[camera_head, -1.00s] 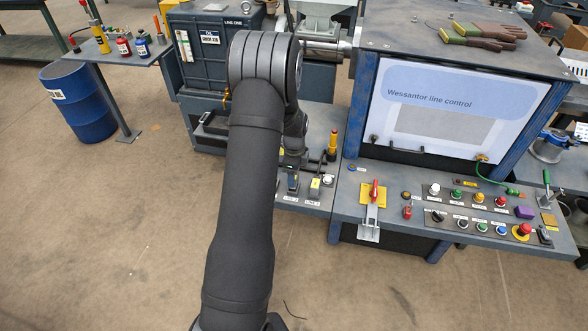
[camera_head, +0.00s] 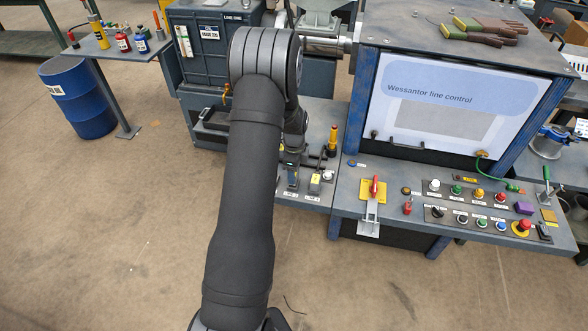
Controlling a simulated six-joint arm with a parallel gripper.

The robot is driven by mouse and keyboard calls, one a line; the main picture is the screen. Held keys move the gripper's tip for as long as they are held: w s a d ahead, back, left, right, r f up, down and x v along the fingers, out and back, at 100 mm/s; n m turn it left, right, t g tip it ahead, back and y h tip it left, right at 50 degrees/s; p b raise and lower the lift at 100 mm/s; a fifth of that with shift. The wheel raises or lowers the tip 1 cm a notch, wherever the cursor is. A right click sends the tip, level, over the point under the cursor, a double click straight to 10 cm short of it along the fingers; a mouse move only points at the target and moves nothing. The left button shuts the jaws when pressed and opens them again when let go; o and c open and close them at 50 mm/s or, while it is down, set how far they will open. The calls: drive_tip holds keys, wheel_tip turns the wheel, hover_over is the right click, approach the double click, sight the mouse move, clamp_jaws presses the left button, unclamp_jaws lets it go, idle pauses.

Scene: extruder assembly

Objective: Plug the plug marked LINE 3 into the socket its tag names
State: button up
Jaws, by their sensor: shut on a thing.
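My arm comes up from the bottom of the head view and its wrist bends down over the grey bench left of the control panel. My gripper (camera_head: 292,158) is mostly hidden behind the arm. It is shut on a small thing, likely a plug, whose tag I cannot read. Below it on the bench are a dark fitting (camera_head: 292,178) and a grey-and-yellow fitting (camera_head: 315,185), above small white labels (camera_head: 312,197) too small to read clearly now. I cannot make out a LINE 3 marking or tell which socket the held thing is near.
The sloping panel with a red-handled lever (camera_head: 374,188) and several buttons lies further right. The screen (camera_head: 455,105) rises behind it. A dark cabinet (camera_head: 212,50) is at the back left.

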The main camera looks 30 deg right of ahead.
drive_tip(key=shift+f, duration=0.8)
drive_tip(key=o, duration=1.1)
wheel_tip(320, 180, up, 17)
drive_tip(key=shift+r, duration=0.2)
drive_tip(key=shift+f, duration=0.1)
wheel_tip(320, 180, down, 17)
drive_tip(key=shift+f, duration=0.15)
drive_tip(key=shift+r, duration=0.25)
